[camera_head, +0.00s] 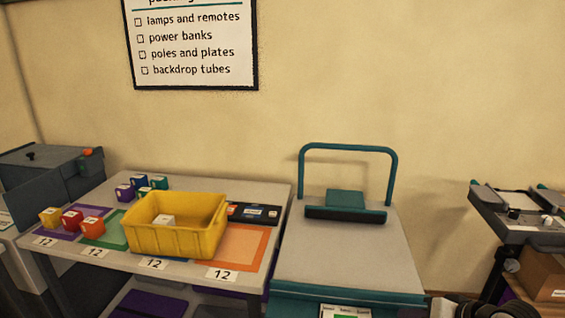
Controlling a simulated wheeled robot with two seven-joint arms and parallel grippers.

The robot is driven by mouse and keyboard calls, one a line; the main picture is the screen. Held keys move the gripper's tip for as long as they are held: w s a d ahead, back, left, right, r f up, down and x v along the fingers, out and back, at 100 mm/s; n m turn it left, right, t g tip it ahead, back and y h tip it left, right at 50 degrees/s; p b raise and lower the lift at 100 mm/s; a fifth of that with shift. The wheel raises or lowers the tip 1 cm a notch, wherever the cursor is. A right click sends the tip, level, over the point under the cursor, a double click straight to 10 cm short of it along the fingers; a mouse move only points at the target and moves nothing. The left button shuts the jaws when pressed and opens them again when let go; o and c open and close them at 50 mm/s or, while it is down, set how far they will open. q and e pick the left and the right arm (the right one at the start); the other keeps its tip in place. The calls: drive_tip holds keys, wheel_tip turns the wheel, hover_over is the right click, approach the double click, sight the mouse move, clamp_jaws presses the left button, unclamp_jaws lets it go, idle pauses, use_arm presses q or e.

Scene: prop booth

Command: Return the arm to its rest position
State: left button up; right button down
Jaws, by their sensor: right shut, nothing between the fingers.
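My right arm's dark end (490,307) shows at the bottom edge, right of centre, cut off by the frame. Its gripper (446,308) is shut and empty, in front of the right corner of the grey-topped cart. It looks apart from the cart, but the gap is hard to judge. My left gripper is not in view.
A grey table (190,183) at left bears a yellow crate (178,240) with a pale block, and several coloured blocks on mats. The cart (345,255) has a teal raised handle (347,147). A dark stand (515,230) is at far right.

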drive_tip(key=s+a+f+n, duration=0.3)
drive_tip(key=s+a+f, duration=0.8)
drive_tip(key=s+a+f+n, duration=0.1)
drive_tip(key=s+a+f, duration=0.1)
drive_tip(key=s, duration=0.5)
drive_tip(key=s+a+f+n+h, duration=0.1)
drive_tip(key=s+a+f, duration=0.2)
drive_tip(key=s, duration=0.4)
drive_tip(key=shift+s+f, duration=0.15)
